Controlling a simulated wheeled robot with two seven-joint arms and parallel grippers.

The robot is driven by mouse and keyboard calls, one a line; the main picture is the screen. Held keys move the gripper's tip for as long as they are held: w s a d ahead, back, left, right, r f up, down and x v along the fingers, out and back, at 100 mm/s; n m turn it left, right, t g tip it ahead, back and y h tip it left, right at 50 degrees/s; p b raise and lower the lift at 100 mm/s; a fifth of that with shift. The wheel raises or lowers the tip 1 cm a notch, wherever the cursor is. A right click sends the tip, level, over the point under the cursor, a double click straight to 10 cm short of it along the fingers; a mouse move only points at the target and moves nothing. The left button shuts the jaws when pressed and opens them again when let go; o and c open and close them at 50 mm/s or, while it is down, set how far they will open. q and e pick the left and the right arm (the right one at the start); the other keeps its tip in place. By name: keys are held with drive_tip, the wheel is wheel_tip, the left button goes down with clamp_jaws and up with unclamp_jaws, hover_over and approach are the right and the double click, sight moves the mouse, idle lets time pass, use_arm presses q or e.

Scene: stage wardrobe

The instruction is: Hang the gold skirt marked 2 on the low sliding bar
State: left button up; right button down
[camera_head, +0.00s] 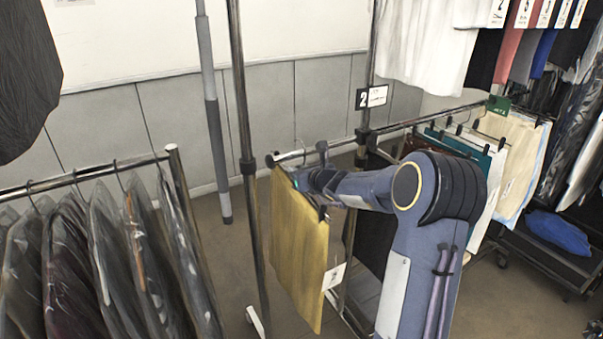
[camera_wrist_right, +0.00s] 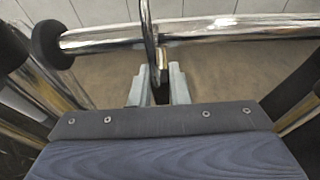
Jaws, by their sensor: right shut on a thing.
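The gold skirt (camera_head: 298,250) hangs upright from a clip hanger, with a white tag (camera_head: 334,275) at its lower right edge; I cannot read the tag. My right gripper (camera_head: 302,177) is shut on the hanger's metal stem, just below the low bar (camera_head: 335,145). In the right wrist view, the jaws (camera_wrist_right: 157,85) grip the stem, and the hook (camera_wrist_right: 149,35) rises across the bar (camera_wrist_right: 220,30) near its black end cap (camera_wrist_right: 52,45). I cannot tell whether the hook rests on the bar. My left gripper is not in view.
A "2" sign (camera_head: 371,97) stands above the bar at an upright post. Further right on the rail hang teal, white and cream garments (camera_head: 508,160). A left rail (camera_head: 85,175) carries dark bagged clothes. My right arm covers part of the rail.

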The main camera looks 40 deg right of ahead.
drive_tip(key=shift+w+r, duration=0.1)
drive_tip(key=shift+w, duration=0.6)
drive_tip(key=shift+w+d, duration=0.1)
drive_tip(key=shift+f+b, duration=0.25)
drive_tip(key=shift+b, duration=0.15)
drive_tip(key=shift+f+b, duration=1.5)
drive_tip(key=shift+b, duration=0.25)
drive_tip(key=c, duration=1.4)
unclamp_jaws()
drive_tip(key=shift+o, duration=0.5)
drive_tip(key=shift+f, duration=0.1)
